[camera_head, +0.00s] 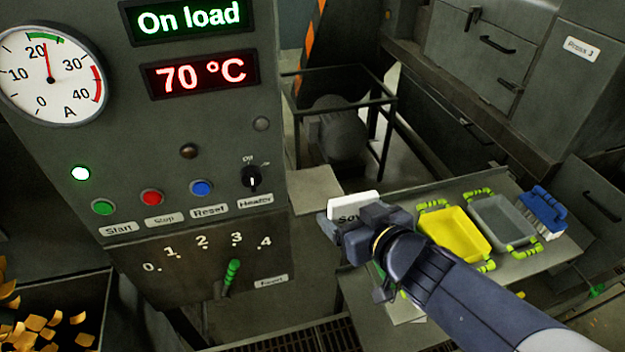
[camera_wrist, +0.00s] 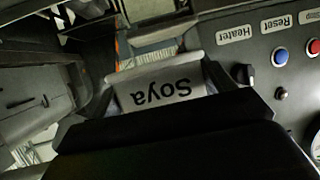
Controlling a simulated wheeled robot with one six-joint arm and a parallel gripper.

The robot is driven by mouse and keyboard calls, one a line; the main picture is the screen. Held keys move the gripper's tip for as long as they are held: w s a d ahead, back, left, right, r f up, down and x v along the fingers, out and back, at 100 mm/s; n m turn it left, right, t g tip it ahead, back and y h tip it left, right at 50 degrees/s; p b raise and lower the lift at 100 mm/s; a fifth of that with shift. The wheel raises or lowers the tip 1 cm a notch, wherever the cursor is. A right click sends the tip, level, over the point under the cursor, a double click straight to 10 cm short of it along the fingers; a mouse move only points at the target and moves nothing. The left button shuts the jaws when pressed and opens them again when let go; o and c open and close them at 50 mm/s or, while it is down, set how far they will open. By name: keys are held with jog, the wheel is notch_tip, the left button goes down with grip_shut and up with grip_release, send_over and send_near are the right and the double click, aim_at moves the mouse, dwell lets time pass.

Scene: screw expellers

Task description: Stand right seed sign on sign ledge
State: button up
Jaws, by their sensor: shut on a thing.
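A white sign (camera_head: 354,205) is held in my gripper (camera_head: 350,222), to the right of the control panel. Its lettering is partly covered by the fingers in the head view. In the wrist view the sign (camera_wrist: 163,90) reads "Soya" upside down, between the two fingers (camera_wrist: 160,95). A small pale flat plate (camera_head: 316,188) juts out beside the panel's right edge, just behind and left of the sign. It looks like the sign ledge, and I see no sign on it. The sign appears apart from it, though the exact gap is hard to tell.
The control panel (camera_head: 190,120) with buttons and a heater knob (camera_head: 252,178) stands close on the left. A green-handled lever (camera_head: 231,275) sticks out below it. A bench at right holds a yellow tray (camera_head: 455,236), a grey tray (camera_head: 500,222) and a blue brush (camera_head: 543,210).

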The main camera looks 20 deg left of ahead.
send_over(315, 187)
jog(key=shift+s, duration=0.1)
jog(key=shift+f+b, duration=0.95)
jog(key=shift+f, duration=0.85)
jog(key=shift+f, duration=0.2)
jog(key=o, duration=0.7)
jog(key=shift+c, duration=0.2)
jog(key=shift+r, duration=0.15)
